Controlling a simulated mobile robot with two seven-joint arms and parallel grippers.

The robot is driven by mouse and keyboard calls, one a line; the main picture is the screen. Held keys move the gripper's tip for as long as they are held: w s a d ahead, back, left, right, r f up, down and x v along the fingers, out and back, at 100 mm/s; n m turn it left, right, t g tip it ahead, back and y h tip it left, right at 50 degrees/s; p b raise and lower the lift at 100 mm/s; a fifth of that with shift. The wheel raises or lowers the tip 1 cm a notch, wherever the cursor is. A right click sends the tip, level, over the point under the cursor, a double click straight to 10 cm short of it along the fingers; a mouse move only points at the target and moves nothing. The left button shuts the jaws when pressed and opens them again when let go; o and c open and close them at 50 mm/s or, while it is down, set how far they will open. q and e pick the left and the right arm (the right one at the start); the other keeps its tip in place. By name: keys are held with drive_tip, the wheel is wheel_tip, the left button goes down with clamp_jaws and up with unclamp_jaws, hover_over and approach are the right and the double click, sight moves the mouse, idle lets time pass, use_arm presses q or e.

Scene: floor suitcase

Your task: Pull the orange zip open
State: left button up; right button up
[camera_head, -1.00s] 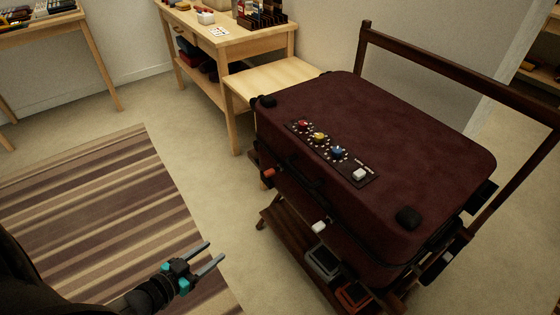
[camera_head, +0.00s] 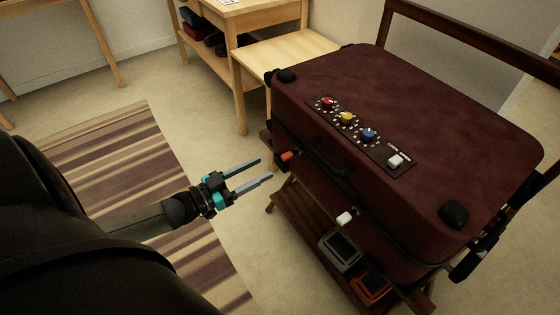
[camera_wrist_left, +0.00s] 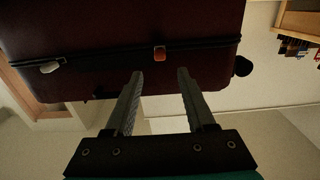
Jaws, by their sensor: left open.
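The orange zip pull (camera_head: 287,155) sits on the front side of the dark red suitcase (camera_head: 440,130), near its left end. It also shows in the left wrist view (camera_wrist_left: 159,53), a little beyond my fingertips and roughly between them. My left gripper (camera_head: 266,170) is open and empty, with its fingers pointing at the suitcase front, just left of the orange pull and apart from it. In the left wrist view the two fingers (camera_wrist_left: 160,73) stand apart. A white zip pull (camera_head: 345,218) is further right along the same seam. My right gripper is not in view.
The suitcase lies on a dark wooden rack (camera_head: 290,205) with devices on its lower shelf. Its lid carries a panel (camera_head: 365,135) with red, yellow and blue knobs. A light wooden table (camera_head: 285,55) stands behind. A striped rug (camera_head: 150,170) lies left; bare floor lies between.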

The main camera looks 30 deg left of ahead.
sight(282, 158)
use_arm(q)
drive_tip(key=b+x, duration=0.1)
drive_tip(key=x, duration=0.4)
drive_tip(key=shift+b, duration=0.3)
drive_tip(key=shift+b+x, duration=0.3)
drive_tip(key=shift+x, duration=0.7)
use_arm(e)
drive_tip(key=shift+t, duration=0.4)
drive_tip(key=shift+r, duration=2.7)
use_arm(q)
clamp_jaws()
